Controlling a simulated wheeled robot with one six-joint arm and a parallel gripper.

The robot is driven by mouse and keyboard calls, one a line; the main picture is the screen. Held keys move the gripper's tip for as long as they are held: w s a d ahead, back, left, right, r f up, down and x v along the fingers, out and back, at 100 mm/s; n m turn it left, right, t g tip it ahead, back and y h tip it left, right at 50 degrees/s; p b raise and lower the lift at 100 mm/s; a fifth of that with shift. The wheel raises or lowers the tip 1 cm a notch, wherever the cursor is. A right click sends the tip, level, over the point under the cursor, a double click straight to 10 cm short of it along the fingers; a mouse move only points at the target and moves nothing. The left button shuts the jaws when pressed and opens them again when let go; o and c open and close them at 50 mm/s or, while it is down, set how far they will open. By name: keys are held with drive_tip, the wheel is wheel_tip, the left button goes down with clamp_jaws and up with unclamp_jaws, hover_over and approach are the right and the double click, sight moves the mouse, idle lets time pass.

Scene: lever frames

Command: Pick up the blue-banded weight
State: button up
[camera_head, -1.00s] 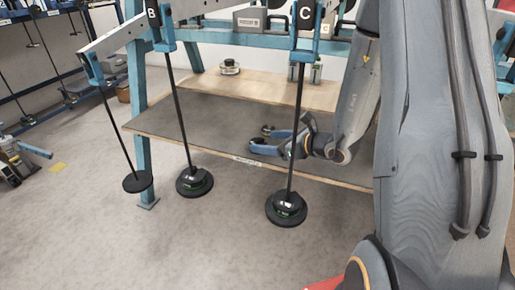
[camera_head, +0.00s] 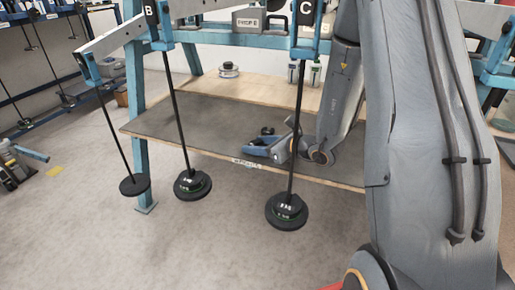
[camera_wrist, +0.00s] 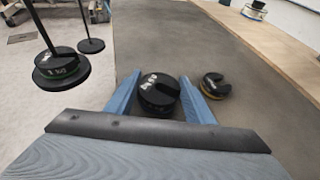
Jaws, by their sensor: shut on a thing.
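My gripper (camera_wrist: 160,98) has its two blue fingers on either side of a black slotted weight (camera_wrist: 158,90) over the grey bench mat, and it is shut on that weight. The weight has pale marking on top. Its band is mostly hidden by the fingers and the wrist, so I cannot make out the colour. In the head view my gripper (camera_head: 266,147) is low at the bench top, near the front edge. I cannot tell whether the weight still touches the mat.
A yellow-banded weight (camera_wrist: 215,86) lies just right of the right finger. Hanging rods carry black weights (camera_head: 287,211) and (camera_head: 192,184) in front of the bench (camera_head: 200,118). Another weight (camera_head: 229,70) stands on the back board. The mat's left part is clear.

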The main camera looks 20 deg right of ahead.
wheel_tip(320, 180, up, 13)
drive_tip(key=p, duration=0.5)
idle(0.5)
idle(0.8)
